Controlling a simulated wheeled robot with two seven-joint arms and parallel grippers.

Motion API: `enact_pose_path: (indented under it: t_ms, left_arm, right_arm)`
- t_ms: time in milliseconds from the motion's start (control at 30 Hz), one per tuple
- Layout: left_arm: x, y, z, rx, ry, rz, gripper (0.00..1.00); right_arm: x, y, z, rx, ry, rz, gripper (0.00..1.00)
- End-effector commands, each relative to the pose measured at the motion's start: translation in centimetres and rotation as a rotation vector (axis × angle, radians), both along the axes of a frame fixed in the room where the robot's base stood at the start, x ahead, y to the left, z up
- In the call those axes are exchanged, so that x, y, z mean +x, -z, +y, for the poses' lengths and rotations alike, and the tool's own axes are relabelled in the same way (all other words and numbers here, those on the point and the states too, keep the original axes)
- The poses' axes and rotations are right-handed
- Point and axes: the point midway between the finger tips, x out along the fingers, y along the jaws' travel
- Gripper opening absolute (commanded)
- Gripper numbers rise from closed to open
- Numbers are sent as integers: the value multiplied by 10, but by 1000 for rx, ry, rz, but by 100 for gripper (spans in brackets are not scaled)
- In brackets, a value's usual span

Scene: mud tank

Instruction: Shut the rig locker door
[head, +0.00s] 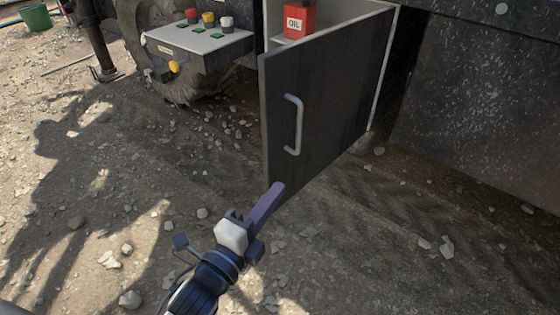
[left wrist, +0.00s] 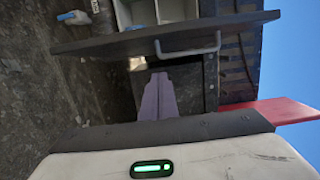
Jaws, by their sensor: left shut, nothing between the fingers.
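The rig locker door (head: 330,105) is a dark panel and stands open, swung out from the locker (head: 391,40) at its right edge. A pale bar handle (head: 294,124) is on its outer face. The left wrist view shows the door (left wrist: 100,42) nearly edge-on with its handle (left wrist: 187,51). My left gripper (head: 277,187) is shut and empty, its purple fingers at the door's lower free corner in the head view. In the left wrist view the fingers (left wrist: 158,84) point toward the door; I cannot tell whether they touch it. My right gripper is not in view.
A red oil can (head: 300,21) stands inside the locker. A control panel (head: 200,38) with coloured buttons juts out left of the door. A green bucket (head: 36,17) is far left. The stony ground before the door is open, with scattered rocks.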

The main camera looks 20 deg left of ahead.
Motion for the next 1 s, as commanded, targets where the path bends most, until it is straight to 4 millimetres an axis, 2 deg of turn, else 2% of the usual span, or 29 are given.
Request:
enact_pose_path:
  t_ms: [433,500,700,1000]
  left_arm:
    - [89,0,-18,-6,0,0,0]
    - [92,1,-3,0,0,3,0]
    - [100,1,15,-4,1,5,0]
    - [101,1,19,-6,1,4,0]
  right_arm:
    - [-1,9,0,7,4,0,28]
    - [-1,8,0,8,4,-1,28]
    - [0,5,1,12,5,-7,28]
    - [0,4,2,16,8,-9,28]
